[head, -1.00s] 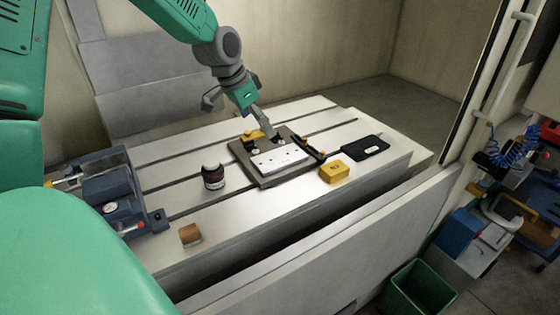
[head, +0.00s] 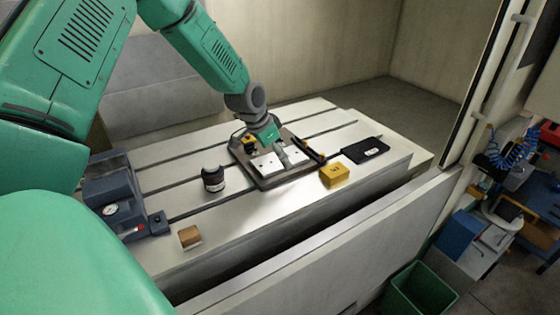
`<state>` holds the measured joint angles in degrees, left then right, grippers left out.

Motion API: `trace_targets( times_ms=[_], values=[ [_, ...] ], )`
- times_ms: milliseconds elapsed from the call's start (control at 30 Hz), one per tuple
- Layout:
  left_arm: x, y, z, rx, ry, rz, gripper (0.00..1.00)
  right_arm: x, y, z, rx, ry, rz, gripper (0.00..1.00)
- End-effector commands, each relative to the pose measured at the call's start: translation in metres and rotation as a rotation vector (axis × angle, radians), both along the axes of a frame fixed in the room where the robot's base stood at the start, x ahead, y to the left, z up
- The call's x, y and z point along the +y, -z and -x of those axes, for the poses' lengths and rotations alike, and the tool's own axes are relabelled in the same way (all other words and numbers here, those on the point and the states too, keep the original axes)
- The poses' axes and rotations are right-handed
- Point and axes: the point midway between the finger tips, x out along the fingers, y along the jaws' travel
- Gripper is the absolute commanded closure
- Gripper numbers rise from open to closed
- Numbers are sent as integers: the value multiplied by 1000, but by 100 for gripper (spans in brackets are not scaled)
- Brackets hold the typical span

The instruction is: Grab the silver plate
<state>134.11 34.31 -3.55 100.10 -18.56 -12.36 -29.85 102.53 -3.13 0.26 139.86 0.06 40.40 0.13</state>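The silver plate (head: 267,165) lies flat on a dark mould base (head: 268,184) on the slotted table. My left gripper (head: 282,156) comes down from above and a grey finger crosses in front of the plate's middle, so the plate shows on both sides of it. I cannot tell whether the finger touches the plate, or whether the gripper is open or shut. My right gripper is not in view.
On the table (head: 225,228) stand a dark jar (head: 213,179), a yellow box (head: 334,174), a black flat case (head: 365,150), a small brown block (head: 190,237) and a blue-grey device (head: 115,195). A dark bar with yellow (head: 309,148) edges the base.

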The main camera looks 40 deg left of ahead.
Motion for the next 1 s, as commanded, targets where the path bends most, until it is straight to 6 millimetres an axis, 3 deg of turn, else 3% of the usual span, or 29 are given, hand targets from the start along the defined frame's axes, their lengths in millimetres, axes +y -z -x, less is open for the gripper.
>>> trace_targets(
  times_ms=[100,367,567,667,867,1000],
  values=[
    [-1,11,-3,0,-1,-1,7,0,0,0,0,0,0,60],
    [-1,12,-4,-1,0,-1,7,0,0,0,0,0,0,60],
    [-1,12,-4,-1,0,-1,77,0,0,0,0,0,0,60],
    [-1,11,-5,-3,-1,-1,82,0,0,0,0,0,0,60],
    [-1,9,-5,-4,-1,-1,83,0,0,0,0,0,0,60],
    [0,-8,-6,-8,0,-2,83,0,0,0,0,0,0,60]
  ],
)
